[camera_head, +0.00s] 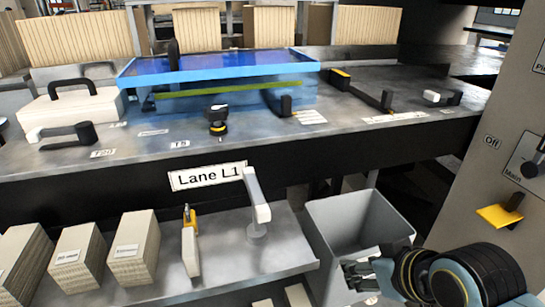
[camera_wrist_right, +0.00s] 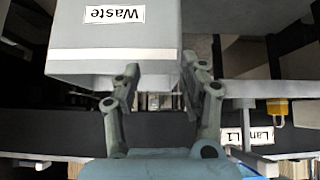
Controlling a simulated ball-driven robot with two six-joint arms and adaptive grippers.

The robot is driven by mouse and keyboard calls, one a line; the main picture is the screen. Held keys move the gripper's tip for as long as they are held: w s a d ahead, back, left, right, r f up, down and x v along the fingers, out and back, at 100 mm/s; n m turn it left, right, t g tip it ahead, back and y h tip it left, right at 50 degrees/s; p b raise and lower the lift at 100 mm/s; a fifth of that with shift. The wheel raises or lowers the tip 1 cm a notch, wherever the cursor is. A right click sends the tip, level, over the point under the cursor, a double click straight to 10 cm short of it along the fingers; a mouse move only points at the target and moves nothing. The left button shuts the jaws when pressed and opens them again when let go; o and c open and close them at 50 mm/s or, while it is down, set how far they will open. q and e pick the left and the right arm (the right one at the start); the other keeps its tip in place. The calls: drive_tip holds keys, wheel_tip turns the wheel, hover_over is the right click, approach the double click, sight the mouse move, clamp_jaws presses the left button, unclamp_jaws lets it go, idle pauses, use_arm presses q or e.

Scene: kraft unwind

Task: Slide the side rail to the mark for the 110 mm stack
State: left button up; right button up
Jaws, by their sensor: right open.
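On the bench, a black rail-like bar with a yellow end (camera_head: 368,92) lies right of the blue cover, with a white label strip (camera_head: 395,117) in front of it. A black upright piece (camera_head: 286,106) stands at the cover's front right corner beside another label (camera_head: 311,117). I cannot tell for sure which one is the side rail, and the marks are too small to read. My right gripper (camera_head: 362,274) is low at the right, in front of the bench and by the grey bin. In the wrist view, it (camera_wrist_right: 160,85) is open and empty. My left gripper is not in view.
The grey bin (camera_head: 325,240), labelled Waste in the wrist view (camera_wrist_right: 75,65), is close to my right gripper. A lower shelf (camera_head: 285,262) holds cardboard-coloured stacks (camera_head: 134,250) and a white-handled tool (camera_head: 256,200). A grey panel (camera_head: 470,205) with a knob stands at the right.

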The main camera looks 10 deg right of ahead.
drive_tip(key=w+a+r+t, duration=0.2)
drive_tip(key=w+r+t, duration=0.1)
drive_tip(key=w+r, duration=0.35)
drive_tip(key=w+a+r+t, duration=0.3)
drive_tip(key=w+r, duration=0.3)
drive_tip(key=w, duration=0.1)
drive_tip(key=t, duration=0.4)
approach(288, 104)
drive_tip(key=shift+m, duration=0.4)
drive_tip(key=w+b, duration=0.1)
drive_tip(key=w, duration=0.4)
drive_tip(key=w+b, duration=0.2)
drive_tip(key=w, duration=0.3)
drive_tip(key=shift+w+a+b, duration=0.1)
drive_tip(key=shift+a+b, duration=0.1)
drive_tip(key=shift+b, duration=0.1)
drive_tip(key=shift+w+r, duration=0.2)
drive_tip(key=shift+w, duration=0.25)
drive_tip(key=shift+c, duration=0.2)
clamp_jaws()
